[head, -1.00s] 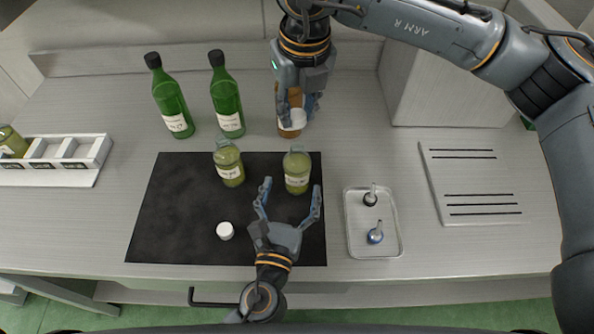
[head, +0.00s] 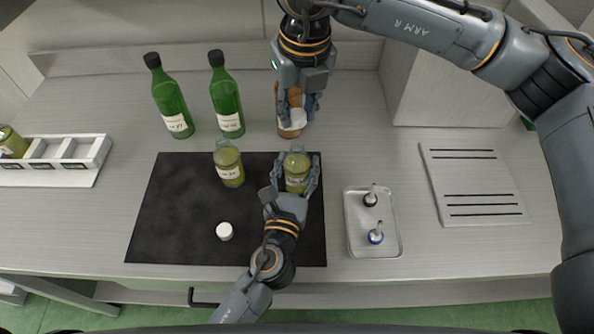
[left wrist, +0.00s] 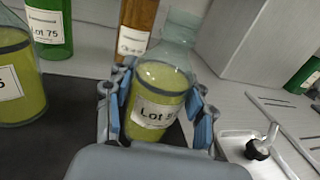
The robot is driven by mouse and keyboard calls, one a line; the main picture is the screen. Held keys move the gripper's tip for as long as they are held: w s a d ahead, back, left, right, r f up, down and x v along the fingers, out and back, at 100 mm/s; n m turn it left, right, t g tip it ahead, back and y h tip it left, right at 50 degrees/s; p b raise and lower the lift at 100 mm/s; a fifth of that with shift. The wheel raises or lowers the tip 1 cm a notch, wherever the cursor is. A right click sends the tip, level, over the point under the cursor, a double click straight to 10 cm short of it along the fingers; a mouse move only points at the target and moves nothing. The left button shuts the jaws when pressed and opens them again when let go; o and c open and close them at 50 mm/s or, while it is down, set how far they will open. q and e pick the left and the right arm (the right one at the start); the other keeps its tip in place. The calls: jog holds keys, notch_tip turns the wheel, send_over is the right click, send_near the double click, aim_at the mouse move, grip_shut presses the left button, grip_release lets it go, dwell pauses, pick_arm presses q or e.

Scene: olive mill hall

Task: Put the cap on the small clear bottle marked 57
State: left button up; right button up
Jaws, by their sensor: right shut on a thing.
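Two small clear bottles of yellow-green liquid stand upright on the dark mat (head: 170,215). The right one (head: 297,170) stands between the fingers of my left gripper (head: 298,186). In the left wrist view this bottle (left wrist: 158,90) has a label starting "Lot"; its number is not readable. The fingers are spread on both sides, and I see no firm grip. The left small bottle (head: 229,165) has a label ending in 5 in the left wrist view (left wrist: 15,80). A white cap (head: 224,231) lies on the mat. My right gripper (head: 299,100) is shut on an amber bottle (head: 285,131) behind the mat.
Two tall green bottles (head: 172,100) (head: 227,97) stand at the back left. A metal tray (head: 374,250) with two pourers (head: 370,197) is right of the mat. A white rack (head: 98,150) is far left, a slotted board (head: 475,180) far right. The mat's left part is clear.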

aim_at(297, 146)
pick_arm(q)
grip_shut()
pick_arm(e)
jog(key=shift+f, duration=2.5)
jog(key=shift+f, duration=0.9)
jog(key=shift+f, duration=0.55)
